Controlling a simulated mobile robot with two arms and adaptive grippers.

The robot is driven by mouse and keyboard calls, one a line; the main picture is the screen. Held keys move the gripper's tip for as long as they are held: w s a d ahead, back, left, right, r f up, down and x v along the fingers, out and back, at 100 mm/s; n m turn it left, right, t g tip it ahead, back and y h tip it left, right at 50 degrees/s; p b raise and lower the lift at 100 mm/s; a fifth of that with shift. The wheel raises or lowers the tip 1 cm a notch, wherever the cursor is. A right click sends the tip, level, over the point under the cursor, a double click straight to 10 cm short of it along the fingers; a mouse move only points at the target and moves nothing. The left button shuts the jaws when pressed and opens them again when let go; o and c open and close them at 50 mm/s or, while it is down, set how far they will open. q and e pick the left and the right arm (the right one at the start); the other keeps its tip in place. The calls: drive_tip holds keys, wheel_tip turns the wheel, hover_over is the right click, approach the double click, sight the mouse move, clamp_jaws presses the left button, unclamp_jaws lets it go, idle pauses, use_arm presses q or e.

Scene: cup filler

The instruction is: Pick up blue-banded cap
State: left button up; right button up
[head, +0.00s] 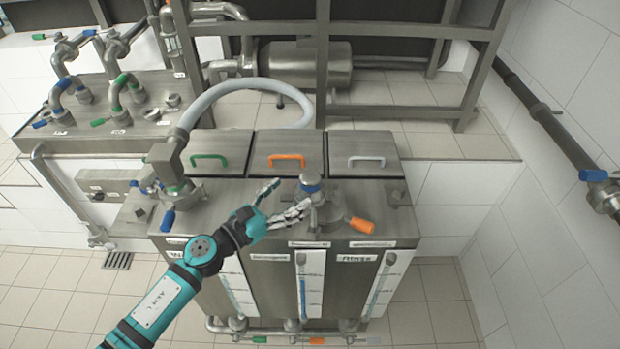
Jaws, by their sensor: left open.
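The blue-banded cap (310,184) sits upright on a metal fitting on the tank top, a little right of the middle of the head view. It is a small grey cap with a blue ring. My left gripper (291,197) comes in from the lower left, its fingers spread and empty. The fingertips point right, toward the cap, and stand just left of it in the picture. I cannot tell whether the lower finger touches the fitting. My right gripper is not in view.
An orange-handled valve (361,225) sticks out right of the cap. Behind it are lids with green (209,159), orange (286,159) and white (367,160) handles. A grey hose and metal fitting (172,165) stand at the left. A metal frame rises behind the tank.

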sight(302, 186)
use_arm(q)
drive_tip(key=shift+x, duration=0.8)
drive_tip(key=shift+w+d+r, duration=0.15)
drive_tip(key=shift+d, duration=0.05)
drive_tip(key=x, duration=0.1)
drive_tip(key=p+x, duration=0.1)
drive_tip(key=x, duration=0.1)
drive_tip(key=p+x, duration=0.1)
drive_tip(key=shift+d+r, duration=0.25)
drive_tip(key=shift+r, duration=0.1)
drive_tip(key=shift+w+d+f, duration=0.15)
drive_tip(key=shift+c, duration=0.6)
clamp_jaws()
